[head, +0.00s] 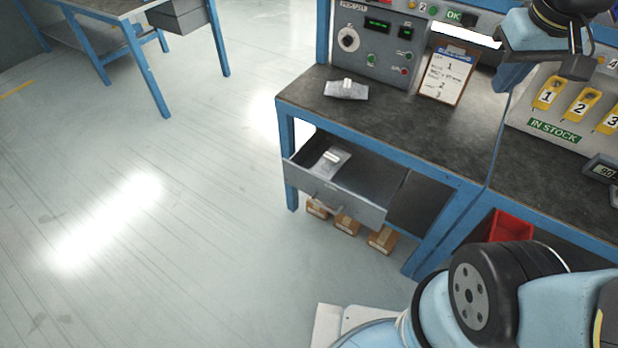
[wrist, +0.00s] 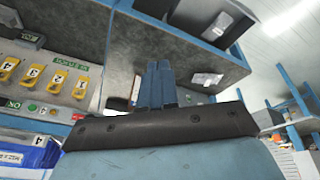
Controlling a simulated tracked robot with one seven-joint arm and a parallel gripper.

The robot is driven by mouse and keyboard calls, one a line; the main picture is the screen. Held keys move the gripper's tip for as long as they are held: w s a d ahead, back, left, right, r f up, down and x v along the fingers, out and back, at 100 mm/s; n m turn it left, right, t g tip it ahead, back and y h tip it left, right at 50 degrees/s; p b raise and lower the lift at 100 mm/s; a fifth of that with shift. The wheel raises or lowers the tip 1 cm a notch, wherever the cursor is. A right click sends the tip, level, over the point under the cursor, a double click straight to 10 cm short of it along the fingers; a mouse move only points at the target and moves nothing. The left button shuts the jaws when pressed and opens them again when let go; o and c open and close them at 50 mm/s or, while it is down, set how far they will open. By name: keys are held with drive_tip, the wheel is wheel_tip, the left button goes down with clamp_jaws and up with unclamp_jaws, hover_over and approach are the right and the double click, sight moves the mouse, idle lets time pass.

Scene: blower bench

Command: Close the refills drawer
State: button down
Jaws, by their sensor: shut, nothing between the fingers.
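The refills drawer (head: 372,182), a grey metal drawer under the bench's left part, stands pulled out. Its front panel (head: 355,208) carries a bar handle (head: 326,201). A silver packet (head: 331,159) with a white label lies inside. In the wrist view an open grey drawer box (wrist: 206,17), seemingly the same one, shows upside down at the top. My gripper (wrist: 158,72) is shut and empty, its two blue-grey fingers together in front of the worktop. It is apart from the drawer. In the head view my arm's end is at the upper right; the fingertips are not clear.
The worktop (head: 390,125) bears another silver packet (head: 346,90), a control panel (head: 379,45) and a clipboard (head: 446,76). Numbered yellow tags (head: 580,106) are at the right. Cardboard boxes (head: 347,225) sit below the drawer. A red bin (head: 507,227) is under the bench. Floor (head: 150,210) at left is clear.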

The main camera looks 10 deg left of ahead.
drive_tip(key=w+a+f+n+g+h, duration=0.1)
drive_tip(key=w+a+f+n+h, duration=0.4)
drive_tip(key=a+f, duration=0.5)
drive_tip(key=w+a+f+n+g+h, duration=0.1)
drive_tip(key=w+a+f+n+h, duration=0.1)
drive_tip(key=a+f+n, duration=0.6)
drive_tip(key=s+a+f+n+t+h, duration=0.35)
drive_tip(key=a+f+n+t, duration=0.2)
drive_tip(key=a+f, duration=0.8)
drive_tip(key=n+t+y, duration=0.4)
drive_tip(key=n+t, duration=0.6)
approach(315, 178)
drive_tip(key=shift+n, duration=0.25)
drive_tip(key=x, duration=0.7)
drive_tip(key=shift+r, duration=0.15)
